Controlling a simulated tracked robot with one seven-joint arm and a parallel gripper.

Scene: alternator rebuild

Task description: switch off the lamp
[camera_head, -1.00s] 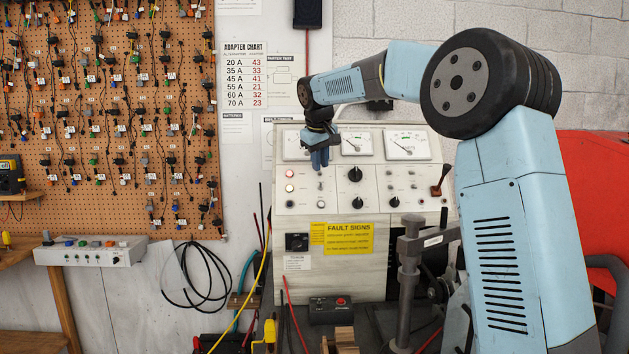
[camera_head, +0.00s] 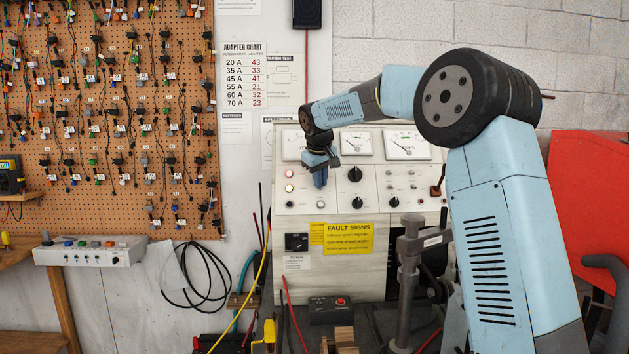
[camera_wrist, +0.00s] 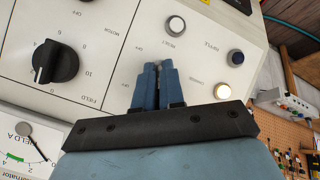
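My gripper (camera_head: 319,183) is at the left part of the pale test bench panel (camera_head: 340,213), just under the gauges. In the wrist view my gripper (camera_wrist: 158,72) has its two blue fingers close together, with a narrow grey sliver between their tips. I cannot tell whether that is a switch lever or a gap. The fingers hide the panel spot behind them. A pale glowing lamp (camera_wrist: 222,90) and a dark blue lamp (camera_wrist: 236,57) lie right of the fingers. The column of lamps (camera_head: 289,188) is left of my gripper in the head view.
A white button (camera_wrist: 176,25) and a black numbered knob (camera_wrist: 55,62) are close to the fingers. Gauges (camera_head: 356,143) stand above. A red-brown lever (camera_head: 436,189) is at the panel's right. A grey post (camera_head: 408,270) stands in front; a pegboard (camera_head: 110,110) hangs left.

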